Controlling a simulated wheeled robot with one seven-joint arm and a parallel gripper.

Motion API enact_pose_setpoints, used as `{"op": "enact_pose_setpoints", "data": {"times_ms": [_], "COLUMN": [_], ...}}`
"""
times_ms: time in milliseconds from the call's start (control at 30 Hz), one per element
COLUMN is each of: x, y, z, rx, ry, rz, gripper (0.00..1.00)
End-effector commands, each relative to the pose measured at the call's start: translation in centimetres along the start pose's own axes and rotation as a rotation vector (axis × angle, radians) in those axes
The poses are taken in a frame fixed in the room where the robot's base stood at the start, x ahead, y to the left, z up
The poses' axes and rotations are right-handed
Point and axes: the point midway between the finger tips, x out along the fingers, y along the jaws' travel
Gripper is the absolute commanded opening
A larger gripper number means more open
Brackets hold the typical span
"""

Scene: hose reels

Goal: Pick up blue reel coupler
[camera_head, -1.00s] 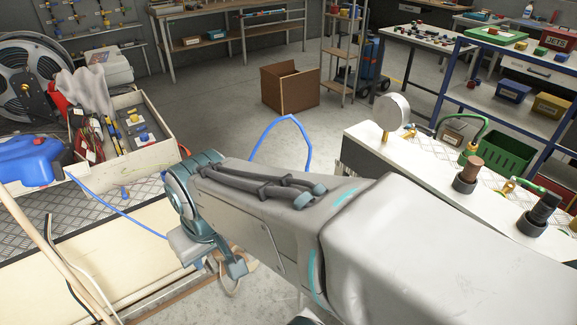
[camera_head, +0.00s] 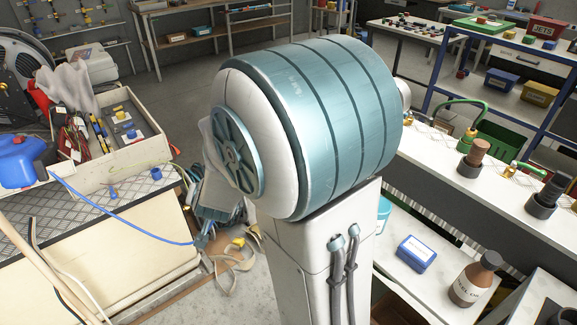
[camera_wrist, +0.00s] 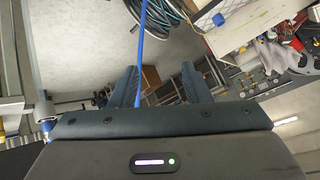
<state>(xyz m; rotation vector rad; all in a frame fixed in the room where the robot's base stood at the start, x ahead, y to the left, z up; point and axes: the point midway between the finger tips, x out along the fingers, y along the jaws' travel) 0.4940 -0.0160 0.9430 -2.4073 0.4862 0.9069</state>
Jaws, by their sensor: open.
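My gripper (camera_wrist: 160,68) shows in the wrist view, with two dark fingers wide apart. A blue hose (camera_wrist: 140,45) runs through that view from the top edge and passes close to the left finger. The fingers are not closed on it. I cannot make out the reel coupler for certain in either view.
An open box (camera_head: 120,165) with tools stands on the left bench, near small blue fittings (camera_head: 112,192). A white bench (camera_head: 440,165) with upright fittings is on the right. Below it are a brown bottle (camera_head: 474,280) and a blue box (camera_head: 415,253).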

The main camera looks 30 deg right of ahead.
Motion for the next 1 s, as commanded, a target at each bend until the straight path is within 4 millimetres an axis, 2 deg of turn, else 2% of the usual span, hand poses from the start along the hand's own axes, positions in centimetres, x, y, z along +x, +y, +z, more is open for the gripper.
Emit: {"op": "enact_pose_setpoints", "data": {"times_ms": [33, 100, 200, 300, 400, 533, 700, 833, 1000], "x": [1.8, 3.4, 4.7, 4.8, 4.0, 2.3, 0.9, 1.1, 2.3], "y": [1.3, 3.3, 6.5, 9.7, 12.1, 14.0, 14.9, 16.0, 18.1], "z": [0.2, -0.5, -1.2, -1.9, -2.5, -3.0, -3.3, -4.5, -7.0], "rx": [0.025, 0.059, 0.082, 0.075, 0.048, 0.002, -0.035, -0.038, -0.037], "ry": [0.056, 0.159, 0.314, 0.476, 0.627, 0.780, 0.884, 0.902, 0.901], "rz": [0.056, 0.142, 0.281, 0.425, 0.557, 0.686, 0.769, 0.786, 0.785], "gripper": [0.43, 0.43, 0.43, 0.43, 0.43, 0.43, 0.43, 0.43, 0.43]}}
